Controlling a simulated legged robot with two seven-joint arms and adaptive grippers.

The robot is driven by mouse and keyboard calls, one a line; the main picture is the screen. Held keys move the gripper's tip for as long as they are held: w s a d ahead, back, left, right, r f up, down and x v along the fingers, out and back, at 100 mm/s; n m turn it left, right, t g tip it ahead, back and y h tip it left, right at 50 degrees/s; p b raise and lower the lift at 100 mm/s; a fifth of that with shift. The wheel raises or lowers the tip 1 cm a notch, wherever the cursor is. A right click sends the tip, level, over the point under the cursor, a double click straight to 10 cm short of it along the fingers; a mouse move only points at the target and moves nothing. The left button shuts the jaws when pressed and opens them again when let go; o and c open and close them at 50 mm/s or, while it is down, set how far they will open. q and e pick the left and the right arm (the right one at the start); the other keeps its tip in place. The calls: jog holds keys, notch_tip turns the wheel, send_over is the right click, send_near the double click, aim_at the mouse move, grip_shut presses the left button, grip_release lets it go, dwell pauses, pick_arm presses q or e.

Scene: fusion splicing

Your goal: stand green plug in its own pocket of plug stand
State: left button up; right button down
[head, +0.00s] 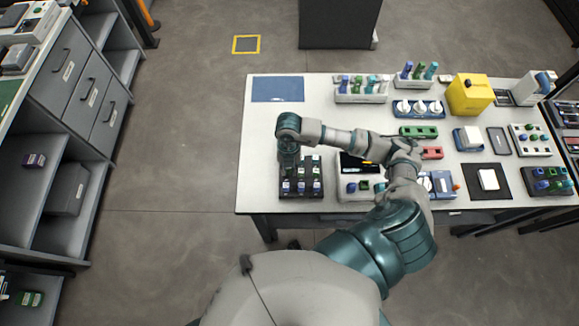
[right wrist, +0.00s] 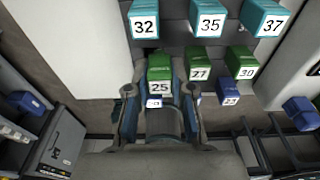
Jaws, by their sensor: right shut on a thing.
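The black plug stand (head: 301,197) is near the table's front left edge, with rows of small plugs in it. My right gripper (head: 288,165) is over its left side in the head view. In the right wrist view, my right gripper (right wrist: 158,98) is shut on the green plug (right wrist: 160,72) labelled 25. This plug is upright, in line with green plugs 27 (right wrist: 199,66) and 30 (right wrist: 241,62). Teal plugs 32, 35 and 37 (right wrist: 264,18) form the row beyond. The plug's lower end and pocket are hidden, so I cannot tell how deep it sits. My left gripper is out of view.
A small blue plug (right wrist: 154,102) is close to the fingers, with others to the right. A pale tray (head: 350,195) stands right of the stand. A blue mat (head: 278,89) lies at the back left. The table left of the stand is clear.

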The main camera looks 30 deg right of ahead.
jog(key=shift+a+r, duration=0.3)
jog(key=shift+a, duration=0.3)
jog(key=shift+d+f, duration=0.35)
jog(key=shift+d, duration=0.25)
jog(key=shift+a+r, duration=0.3)
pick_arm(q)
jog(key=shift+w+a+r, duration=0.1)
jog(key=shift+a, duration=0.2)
pick_arm(e)
jog(key=shift+a, duration=0.15)
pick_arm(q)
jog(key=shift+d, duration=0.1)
pick_arm(e)
jog(key=shift+f, duration=0.1)
jog(key=shift+d+f, duration=0.3)
jog(key=shift+f, duration=0.1)
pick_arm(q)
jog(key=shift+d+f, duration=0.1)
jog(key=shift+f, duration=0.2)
pick_arm(e)
jog(key=shift+a+f, duration=0.1)
jog(key=shift+a, duration=0.2)
pick_arm(q)
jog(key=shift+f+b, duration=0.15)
jog(key=shift+b, duration=0.2)
pick_arm(e)
jog(key=shift+d+f, duration=0.1)
jog(key=shift+f, duration=0.1)
